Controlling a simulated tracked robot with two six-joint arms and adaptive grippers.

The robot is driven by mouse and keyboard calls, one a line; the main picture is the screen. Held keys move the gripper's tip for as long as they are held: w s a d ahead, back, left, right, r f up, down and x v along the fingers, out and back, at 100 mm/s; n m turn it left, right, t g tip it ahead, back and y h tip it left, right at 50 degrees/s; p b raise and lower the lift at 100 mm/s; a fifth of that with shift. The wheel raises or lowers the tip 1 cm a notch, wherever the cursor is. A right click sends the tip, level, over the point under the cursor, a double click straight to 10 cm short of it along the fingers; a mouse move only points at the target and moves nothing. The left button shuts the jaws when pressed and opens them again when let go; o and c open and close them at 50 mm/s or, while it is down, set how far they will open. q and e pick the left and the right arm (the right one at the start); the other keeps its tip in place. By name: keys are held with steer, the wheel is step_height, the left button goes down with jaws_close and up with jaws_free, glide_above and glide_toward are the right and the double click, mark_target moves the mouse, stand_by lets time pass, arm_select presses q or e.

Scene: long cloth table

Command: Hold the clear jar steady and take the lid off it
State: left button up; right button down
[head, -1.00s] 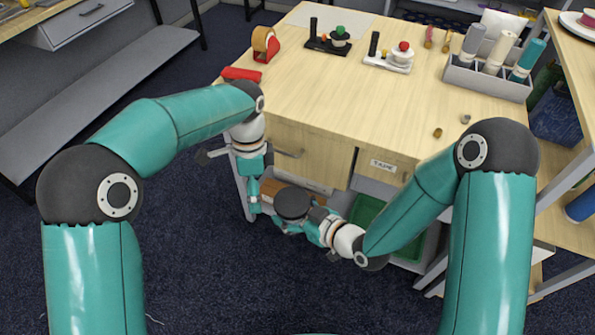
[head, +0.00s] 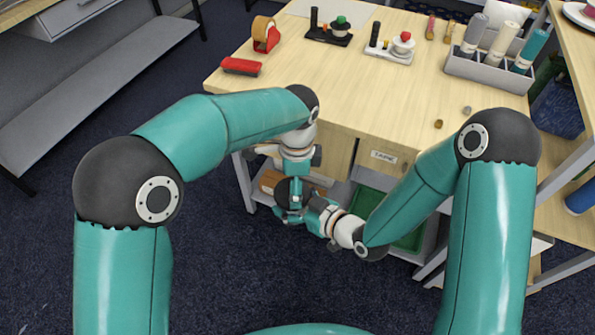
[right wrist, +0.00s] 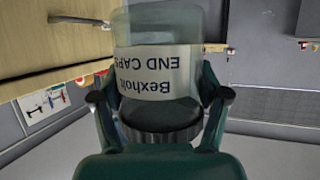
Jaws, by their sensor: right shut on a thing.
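The clear jar (right wrist: 150,22) shows in the right wrist view with a white label reading "Bexholt END CAPS", upside down in that picture. Its dark ribbed lid (right wrist: 162,132) is on the jar's lower end there. In the head view the dark round lid (head: 281,189) faces up, in front of the table, and the jar's body is mostly hidden. My right gripper (right wrist: 160,96) is shut on the jar, one finger on each side; it also shows in the head view (head: 312,214). My left gripper (head: 296,198) points down over the lid; its grip and any contact are unclear.
The wooden table (head: 330,90) stands just beyond both grippers, with a drawer front below its edge. A red brush (head: 241,67) and a tape dispenser (head: 265,35) lie near its left side. A green bin (head: 375,205) is below.

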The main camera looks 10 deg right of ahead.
arm_select(q)
steer(key=shift+f, duration=0.55)
steer(key=c, duration=1.1)
steer(key=shift+w+f, duration=0.1)
steer(key=shift+f, duration=0.05)
steer(key=shift+c, duration=1)
steer(key=shift+a, duration=0.1)
steer(key=shift+w+a+n, duration=0.1)
steer(key=shift+n, duration=1.1)
steer(key=shift+c, duration=0.6)
